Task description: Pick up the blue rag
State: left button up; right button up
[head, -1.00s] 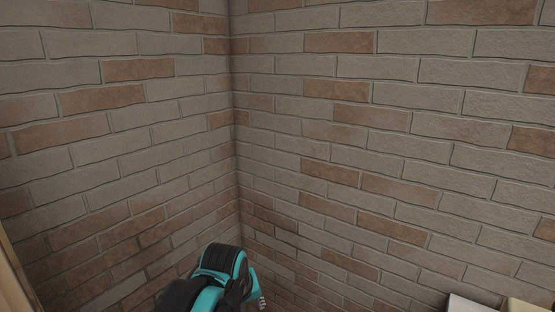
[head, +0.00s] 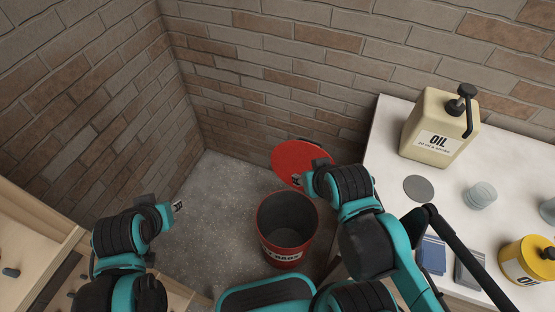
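A folded blue cloth, which looks like the blue rag (head: 432,255), lies on the white table at the right, partly behind my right arm's black link. My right gripper (head: 297,181) is at the lower edge of a round red lid (head: 296,158), above the red bin (head: 287,252). I cannot tell whether it grips the lid or only overlaps it. My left gripper (head: 178,206) is over the floor left of the bin, away from the rag. Its fingers are too small to tell open from shut.
The white table (head: 392,130) holds an oil jug (head: 438,125), a grey disc (head: 418,188), a clear cup (head: 480,195), a grey folded cloth (head: 470,268) and a yellow oil can (head: 527,262). A wooden cabinet (head: 35,225) stands left. Brick walls close the back. The bin looks empty.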

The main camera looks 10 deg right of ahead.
aim_at(431, 253)
jog(key=k+l+z, duration=0.1)
jog(key=k+l, duration=0.15)
jog(key=k, duration=0.25)
jog(key=l+z, duration=0.1)
jog(key=l, duration=0.2)
jog(key=z, duration=1.5)
jog(key=l+u, duration=0.35)
jog(key=l, duration=1)
